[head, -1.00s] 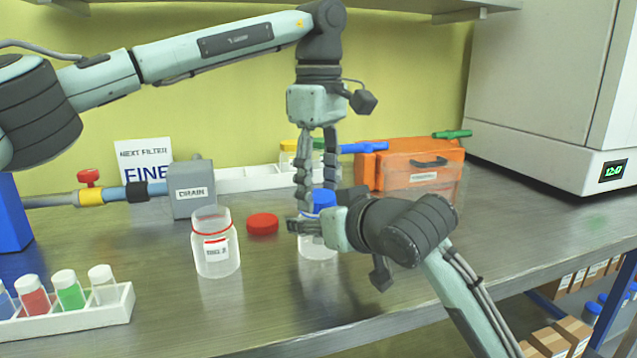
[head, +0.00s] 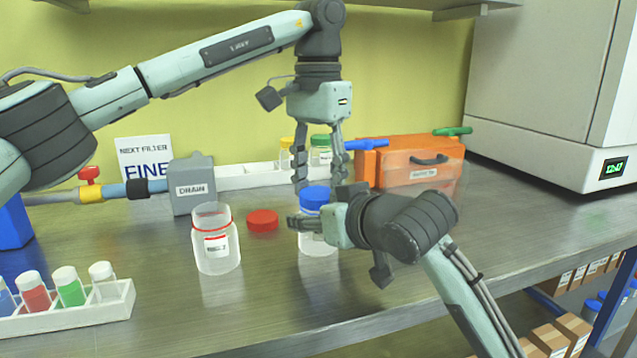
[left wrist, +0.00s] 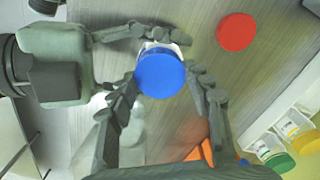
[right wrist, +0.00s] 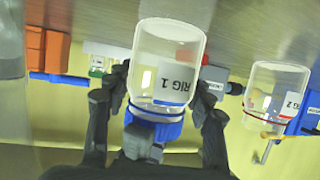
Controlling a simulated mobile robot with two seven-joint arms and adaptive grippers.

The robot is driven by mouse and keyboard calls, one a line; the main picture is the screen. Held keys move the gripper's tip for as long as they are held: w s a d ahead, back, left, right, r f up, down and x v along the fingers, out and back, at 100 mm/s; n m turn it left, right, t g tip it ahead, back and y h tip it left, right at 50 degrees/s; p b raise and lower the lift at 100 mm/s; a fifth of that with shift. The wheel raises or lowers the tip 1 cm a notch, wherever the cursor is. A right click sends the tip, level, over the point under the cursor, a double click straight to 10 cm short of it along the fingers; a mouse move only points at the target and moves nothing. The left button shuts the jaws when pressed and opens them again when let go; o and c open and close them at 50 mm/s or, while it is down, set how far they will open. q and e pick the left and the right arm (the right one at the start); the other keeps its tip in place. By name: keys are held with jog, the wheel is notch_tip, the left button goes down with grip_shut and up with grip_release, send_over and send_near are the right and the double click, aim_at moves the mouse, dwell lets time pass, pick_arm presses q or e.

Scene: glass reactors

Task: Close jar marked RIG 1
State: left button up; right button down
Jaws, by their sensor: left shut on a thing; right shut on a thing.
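The jar marked RIG 1 (right wrist: 168,62) is clear, with its label readable in the right wrist view. It stands upright on the bench in the head view (head: 318,245). A blue lid (head: 314,196) sits on its mouth and shows from above in the left wrist view (left wrist: 160,74). I cannot tell how tight it is. My left gripper (head: 320,184) points down from above, its fingers shut on the blue lid. My right gripper (head: 310,226) comes in from the right, shut around the jar below the lid and partly hiding it.
An open jar marked RIG 2 (head: 216,250) stands to the left, with a red lid (head: 263,220) flat beside it. A tube rack (head: 80,314) is at front left. A drain box (head: 191,188) and an orange case (head: 420,163) stand behind.

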pick_arm(q)
jog(key=o, duration=0.7)
jog(key=shift+o, duration=0.2)
jog(key=shift+r, duration=2.3)
jog(key=shift+c, duration=0.3)
